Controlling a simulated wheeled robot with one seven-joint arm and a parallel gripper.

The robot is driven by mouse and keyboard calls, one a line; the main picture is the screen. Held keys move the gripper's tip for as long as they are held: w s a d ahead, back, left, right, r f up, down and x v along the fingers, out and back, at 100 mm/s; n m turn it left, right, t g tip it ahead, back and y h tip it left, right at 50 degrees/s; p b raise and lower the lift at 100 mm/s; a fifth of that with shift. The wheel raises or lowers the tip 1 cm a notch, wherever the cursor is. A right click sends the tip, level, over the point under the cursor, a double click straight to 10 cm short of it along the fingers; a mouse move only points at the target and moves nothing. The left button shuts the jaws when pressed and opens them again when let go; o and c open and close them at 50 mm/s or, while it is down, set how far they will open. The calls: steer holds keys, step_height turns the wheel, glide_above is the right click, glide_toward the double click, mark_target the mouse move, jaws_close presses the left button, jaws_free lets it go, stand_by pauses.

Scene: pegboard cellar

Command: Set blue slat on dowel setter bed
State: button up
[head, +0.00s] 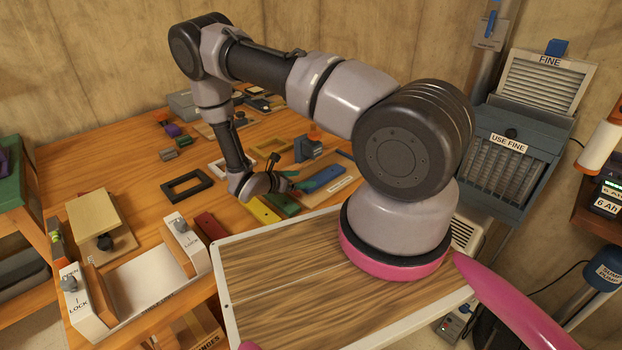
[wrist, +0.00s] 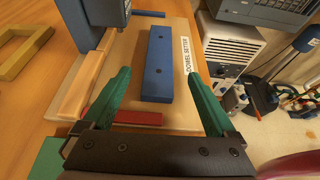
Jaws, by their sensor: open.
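The slat also shows in the head view (head: 325,178). A gap separates it from the wooden fence (wrist: 82,82) on the left. The blue setter head (wrist: 94,18) stands beyond that fence, and it shows in the head view (head: 308,148). My gripper (wrist: 157,77) is open and empty, its green fingers spread to either side of the slat's near end. In the head view my gripper (head: 276,182) partly hides the area.
A red strip (wrist: 134,117) lies at the bed's near edge. Yellow (head: 262,211), green (head: 282,204) and red (head: 210,226) slats lie on the bench nearby. A black frame (head: 187,185) and a LOCK fixture (head: 140,278) stand to the left.

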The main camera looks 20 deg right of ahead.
steer(key=shift+v, duration=1.1)
steer(key=s+d+r+m+g+y, duration=0.1)
steer(key=s+r+m+g+y, duration=0.15)
steer(key=r+m, duration=0.85)
steer(key=s+r+m+g+y, duration=0.2)
steer(key=r+m+g+y, duration=0.15)
steer(key=r, duration=1.55)
steer(key=s+a+r+m+t+y, duration=0.2)
steer(key=s+r+m+t+y, duration=0.2)
steer(key=s+r, duration=0.5)
steer(key=s+a+r+m+t+y, duration=0.3)
steer(key=s+r+m, duration=0.4)
steer(key=r, duration=0.8)
steer(key=shift+s+a+m+t+y, duration=0.2)
steer(key=shift+s+m+t+y, duration=0.15)
steer(key=shift+s+t+y, duration=0.65)
